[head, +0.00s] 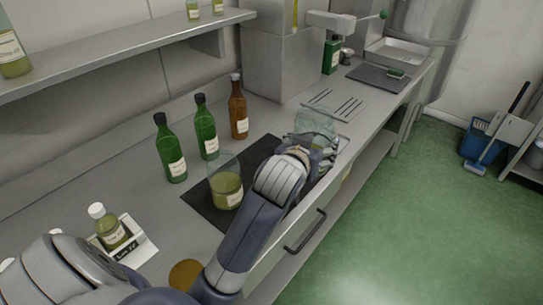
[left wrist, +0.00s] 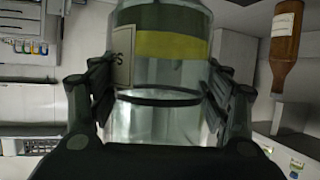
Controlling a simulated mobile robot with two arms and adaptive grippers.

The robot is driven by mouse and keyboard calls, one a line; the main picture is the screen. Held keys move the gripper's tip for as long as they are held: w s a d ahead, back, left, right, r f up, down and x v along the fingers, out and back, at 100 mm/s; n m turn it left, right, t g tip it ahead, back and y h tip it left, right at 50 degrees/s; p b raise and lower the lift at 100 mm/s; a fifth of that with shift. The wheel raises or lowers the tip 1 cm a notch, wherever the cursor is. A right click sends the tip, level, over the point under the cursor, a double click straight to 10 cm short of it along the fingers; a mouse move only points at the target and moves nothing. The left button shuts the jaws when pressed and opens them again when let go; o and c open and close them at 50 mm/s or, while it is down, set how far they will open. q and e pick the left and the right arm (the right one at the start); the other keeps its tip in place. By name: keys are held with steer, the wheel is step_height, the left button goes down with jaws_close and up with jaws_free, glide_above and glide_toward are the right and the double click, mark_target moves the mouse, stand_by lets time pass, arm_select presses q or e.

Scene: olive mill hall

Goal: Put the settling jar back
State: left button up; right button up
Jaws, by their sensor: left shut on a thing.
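A clear glass jar (head: 315,121) is in my left gripper (head: 322,155), near the counter's front edge, right of the dark mat. In the left wrist view the jar (left wrist: 165,60) shows a pale label and a yellow-green layer, with clear glass around it. The fingers (left wrist: 160,100) stand on both sides of it and are shut on it. In the head view the gripper and arm hide its lower part, so I cannot tell whether it touches the counter. A second labelled jar (head: 227,191) with yellow-green liquid stands upright on the mat. My right gripper is not in view.
The dark mat (head: 204,207) lies on the steel counter. Two green bottles (head: 170,148) (head: 206,128) and a brown bottle (head: 238,107) stand behind it. A white-capped bottle (head: 108,228) stands on a white stand at left. A slotted grate (head: 338,104) lies beyond the held jar.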

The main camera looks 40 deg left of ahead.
arm_select(q)
steer(key=w+a+f+n+y, duration=0.1)
steer(key=w+a+f, duration=0.25)
steer(key=f, duration=0.55)
steer(key=shift+w+a+f+p, duration=0.75)
steer(key=shift+w+a, duration=0.75)
steer(key=shift+a, duration=0.8)
steer(key=shift+w+a+f+p, duration=0.45)
steer(key=shift+w+a+f, duration=0.8)
steer(key=shift+a, duration=1.05)
steer(key=shift+w+a+f+p, duration=0.65)
steer(key=shift+w+a, duration=1.05)
steer(key=shift+a, duration=0.6)
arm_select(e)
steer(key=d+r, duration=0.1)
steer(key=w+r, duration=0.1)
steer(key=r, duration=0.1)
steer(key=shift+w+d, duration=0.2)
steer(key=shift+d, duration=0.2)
arm_select(q)
steer(key=shift+f, duration=0.15)
steer(key=o, duration=1.5)
steer(key=shift+s+f, duration=0.1)
steer(key=shift+f, duration=0.15)
steer(key=o, duration=0.4)
steer(key=shift+r, duration=0.1)
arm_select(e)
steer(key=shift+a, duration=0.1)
